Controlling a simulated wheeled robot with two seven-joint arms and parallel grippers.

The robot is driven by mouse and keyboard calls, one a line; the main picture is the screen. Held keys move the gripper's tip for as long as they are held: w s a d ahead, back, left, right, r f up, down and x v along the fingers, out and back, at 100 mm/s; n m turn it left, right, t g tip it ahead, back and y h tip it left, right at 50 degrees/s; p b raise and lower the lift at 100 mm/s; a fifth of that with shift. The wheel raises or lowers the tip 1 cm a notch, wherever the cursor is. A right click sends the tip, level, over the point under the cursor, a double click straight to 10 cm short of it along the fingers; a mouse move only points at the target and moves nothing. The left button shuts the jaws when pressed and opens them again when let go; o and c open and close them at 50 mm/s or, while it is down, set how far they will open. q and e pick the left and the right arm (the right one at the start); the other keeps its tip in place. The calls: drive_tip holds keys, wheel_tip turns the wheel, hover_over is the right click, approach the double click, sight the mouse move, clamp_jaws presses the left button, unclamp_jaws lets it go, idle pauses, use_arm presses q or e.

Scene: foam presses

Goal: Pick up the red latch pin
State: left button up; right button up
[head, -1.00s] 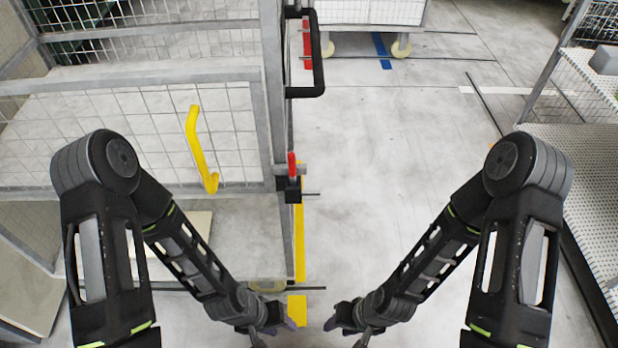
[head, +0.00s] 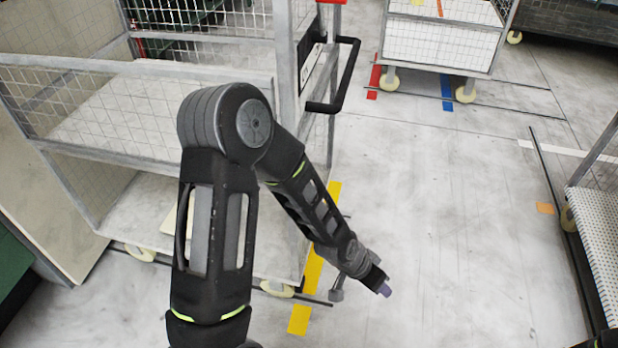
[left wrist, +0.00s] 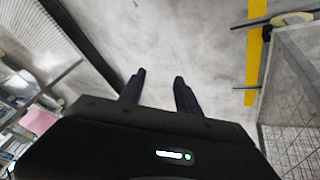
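I cannot make out the red latch pin in either current view; the part of the mesh cage cart (head: 285,60) where it showed earlier is behind my left arm. My left gripper (head: 384,289) is low over the floor, to the right of the cart's corner post. In the left wrist view (left wrist: 157,76) its two fingers are apart with nothing between them, so it is open and empty. My right gripper is out of view.
A black handle (head: 351,75) sticks out from the cart's post. Yellow tape (head: 300,318) runs along the floor by the cart. Another trolley (head: 440,42) stands at the back. A perforated shelf (head: 605,235) is at right. The middle floor is clear.

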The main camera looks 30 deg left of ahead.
use_arm(q)
drive_tip(key=w+a+r+m+t+y+p, duration=0.1)
drive_tip(key=w+a+r+m, duration=0.35)
drive_tip(key=r, duration=0.45)
drive_tip(key=w+a+r+m+y+p, duration=0.1)
drive_tip(key=w+a+r+m, duration=0.4)
drive_tip(key=r, duration=0.5)
drive_tip(key=s+a+r+m+g+y, duration=0.1)
drive_tip(key=s+a+r+m+y, duration=0.1)
drive_tip(key=a+r+m, duration=0.4)
drive_tip(key=s+a+r+m+g+y, duration=0.1)
drive_tip(key=s+a+r+m+y, duration=0.2)
drive_tip(key=a+r+m, duration=0.3)
drive_tip(key=shift+s+a+m+y, duration=0.3)
drive_tip(key=shift+s+a+m, duration=0.25)
drive_tip(key=shift+s+a, duration=0.4)
drive_tip(key=shift+w+a+f, duration=0.1)
drive_tip(key=shift+w+f, duration=0.05)
drive_tip(key=shift+x, duration=1.25)
drive_tip(key=shift+p, duration=0.3)
